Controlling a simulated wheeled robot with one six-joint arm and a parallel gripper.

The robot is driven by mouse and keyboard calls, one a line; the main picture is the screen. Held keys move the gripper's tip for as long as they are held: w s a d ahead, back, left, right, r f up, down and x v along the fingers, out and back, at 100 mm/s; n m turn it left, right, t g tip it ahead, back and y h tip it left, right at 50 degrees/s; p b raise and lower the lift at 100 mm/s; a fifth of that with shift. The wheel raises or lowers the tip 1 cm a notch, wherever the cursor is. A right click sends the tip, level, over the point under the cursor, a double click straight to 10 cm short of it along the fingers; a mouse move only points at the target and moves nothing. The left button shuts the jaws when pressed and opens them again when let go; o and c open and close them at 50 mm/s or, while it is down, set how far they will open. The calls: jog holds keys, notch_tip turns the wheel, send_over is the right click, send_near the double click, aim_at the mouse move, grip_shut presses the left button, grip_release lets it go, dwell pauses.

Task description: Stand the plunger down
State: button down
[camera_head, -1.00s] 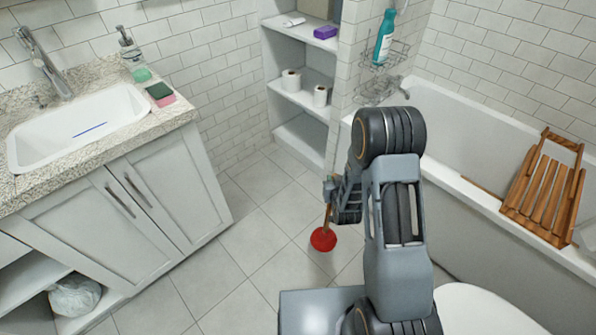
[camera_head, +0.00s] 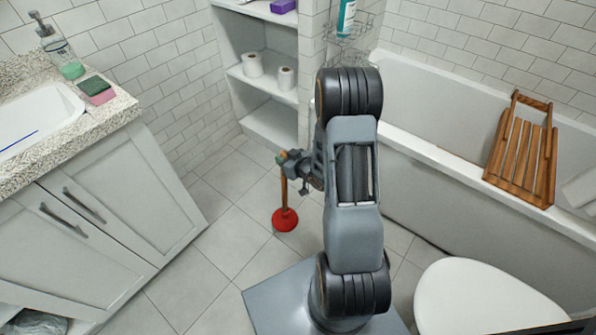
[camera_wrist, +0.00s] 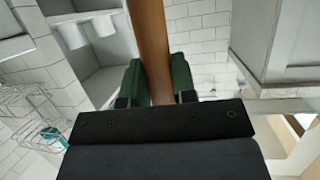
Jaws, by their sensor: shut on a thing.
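The plunger has a red rubber cup (camera_head: 285,220) and a wooden handle (camera_head: 284,188). It hangs nearly upright below my gripper (camera_head: 288,160) in the head view, with the cup down over the grey floor tiles. I cannot tell whether the cup touches the floor. In the wrist view, the wooden handle (camera_wrist: 149,38) passes between the green-padded fingers of my gripper (camera_wrist: 157,82), which are shut on it. The cup is out of sight in the wrist view.
A shelf niche (camera_head: 262,78) with toilet rolls stands behind. The vanity cabinet (camera_head: 110,215) is on the left. The bathtub (camera_head: 440,185) with a wooden rack (camera_head: 522,155) and the white toilet lid (camera_head: 475,295) are on the right. Tiled floor (camera_head: 215,240) is clear between.

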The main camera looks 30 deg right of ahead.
jog(key=s+d+f+n+y+b, duration=0.1)
jog(key=s+d+f+b, duration=0.2)
jog(key=f+b, duration=0.7)
jog(key=shift+s+d+f+n+g+y, duration=0.2)
jog(key=shift+f+n+g+y, duration=0.1)
jog(key=shift+f+g+y, duration=0.15)
jog(key=shift+f+b, duration=0.45)
dwell(0.7)
jog(key=c, duration=0.8)
grip_release()
jog(key=shift+c, duration=0.2)
jog(key=p+v, duration=0.5)
jog(key=v, duration=0.8)
jog(key=shift+s+r, duration=0.25)
jog(key=shift+s, duration=0.1)
